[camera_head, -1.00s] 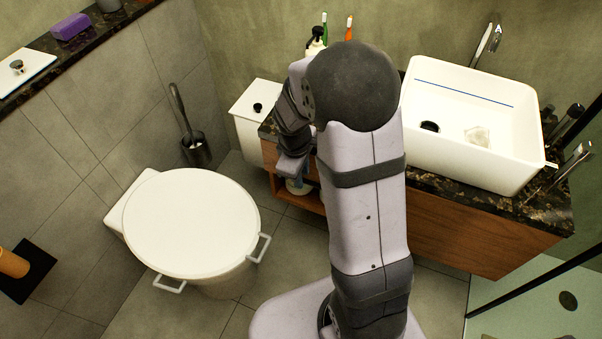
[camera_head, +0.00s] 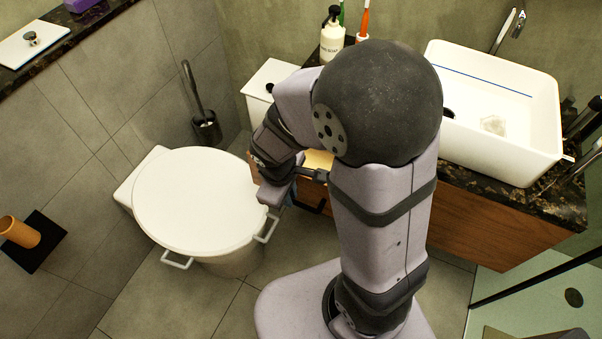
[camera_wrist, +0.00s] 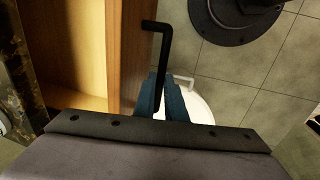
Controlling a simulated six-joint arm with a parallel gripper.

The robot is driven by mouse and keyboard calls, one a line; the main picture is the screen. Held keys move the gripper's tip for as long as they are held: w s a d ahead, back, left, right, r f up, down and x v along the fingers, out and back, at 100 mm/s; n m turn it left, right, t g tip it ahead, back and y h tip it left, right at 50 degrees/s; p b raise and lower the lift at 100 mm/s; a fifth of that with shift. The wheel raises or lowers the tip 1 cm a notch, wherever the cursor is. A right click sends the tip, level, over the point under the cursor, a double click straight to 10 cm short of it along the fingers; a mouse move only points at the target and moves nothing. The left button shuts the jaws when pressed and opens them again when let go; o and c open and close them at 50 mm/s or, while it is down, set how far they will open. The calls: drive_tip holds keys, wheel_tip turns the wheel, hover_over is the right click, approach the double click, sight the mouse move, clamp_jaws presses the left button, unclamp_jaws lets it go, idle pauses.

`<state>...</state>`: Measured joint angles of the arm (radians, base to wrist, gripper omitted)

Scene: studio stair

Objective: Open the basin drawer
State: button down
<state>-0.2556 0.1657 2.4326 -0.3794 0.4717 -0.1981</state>
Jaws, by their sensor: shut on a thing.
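The basin drawer is pulled out from the wooden cabinet under the washbasin. In the wrist view its wooden front (camera_wrist: 134,50) stands at the middle and its pale empty-looking inside (camera_wrist: 72,45) lies to the left. A black bar handle (camera_wrist: 163,50) stands off the front. My gripper (camera_wrist: 165,98) has blue fingers shut on the handle's near end. In the head view a strip of the drawer's inside (camera_head: 318,160) shows behind my wrist, and my arm hides most of the drawer.
A white lidded round bin or toilet-like seat (camera_head: 195,200) with side handles stands just left of my gripper. A white basin (camera_head: 500,110) sits on the dark counter (camera_head: 480,190). A soap bottle (camera_head: 332,40) stands at the back. Grey floor is clear in front.

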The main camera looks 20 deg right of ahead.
drive_tip(key=s+a, duration=0.4)
drive_tip(key=shift+s+a, duration=0.3)
drive_tip(key=shift+s, duration=0.05)
drive_tip(key=c, duration=1.8)
unclamp_jaws()
drive_tip(key=r, duration=0.2)
drive_tip(key=r+p, duration=0.1)
drive_tip(key=r, duration=0.1)
drive_tip(key=s+a+r+p, duration=0.1)
drive_tip(key=r, duration=0.2)
drive_tip(key=shift+r, duration=0.1)
